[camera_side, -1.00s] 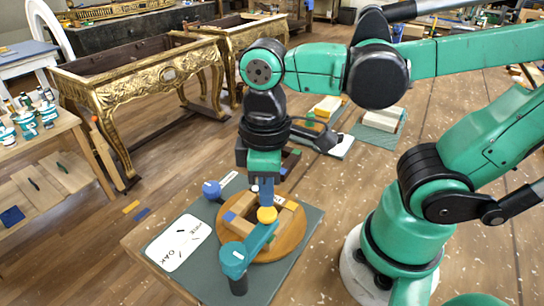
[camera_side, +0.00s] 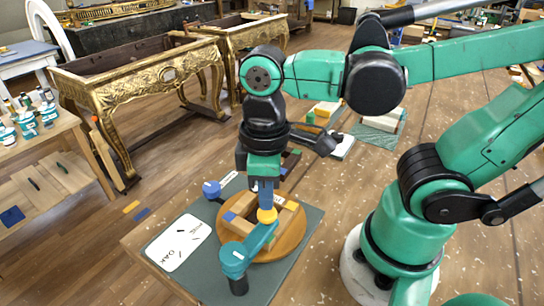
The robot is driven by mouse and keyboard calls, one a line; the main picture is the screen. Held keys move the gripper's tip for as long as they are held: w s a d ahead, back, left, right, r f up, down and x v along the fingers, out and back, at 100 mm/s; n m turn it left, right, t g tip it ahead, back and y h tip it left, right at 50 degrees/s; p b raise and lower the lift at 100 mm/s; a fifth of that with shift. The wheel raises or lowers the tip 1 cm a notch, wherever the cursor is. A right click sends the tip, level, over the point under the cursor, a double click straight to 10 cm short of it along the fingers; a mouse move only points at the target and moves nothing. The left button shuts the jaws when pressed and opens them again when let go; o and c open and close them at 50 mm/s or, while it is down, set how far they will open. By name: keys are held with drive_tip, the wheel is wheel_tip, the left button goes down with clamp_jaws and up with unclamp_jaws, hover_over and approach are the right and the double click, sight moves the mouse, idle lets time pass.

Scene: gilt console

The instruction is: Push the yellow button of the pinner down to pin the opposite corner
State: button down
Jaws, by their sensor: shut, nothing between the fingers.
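The yellow button (camera_side: 267,216) sits on top of the teal pinner (camera_side: 254,241), whose arm reaches over one corner of a wooden frame (camera_side: 241,207). The frame lies on a round wooden turntable (camera_side: 291,240). My gripper (camera_side: 266,206) points straight down with its blue fingers shut and empty. Its fingertips are right at the top of the yellow button; whether they press on it I cannot tell. The frame corner under the pinner is mostly hidden.
The turntable stands on a dark green mat (camera_side: 210,281) on a bench. A white card marked OAK (camera_side: 178,243) lies to its left. A blue knob (camera_side: 212,189) stands behind left. Gilt console tables (camera_side: 130,95) stand further back.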

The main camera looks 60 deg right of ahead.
sight(267, 212)
drive_tip(key=shift+f, duration=1.25)
drive_tip(key=shift+r, duration=3.5)
drive_tip(key=w+d+f+m+t, duration=0.2)
drive_tip(key=w+d+m+t, duration=0.4)
drive_tip(key=w+t, duration=0.1)
drive_tip(key=shift+w+d+f, duration=0.3)
drive_tip(key=shift+d+f, duration=0.05)
drive_tip(key=shift+f, duration=0.05)
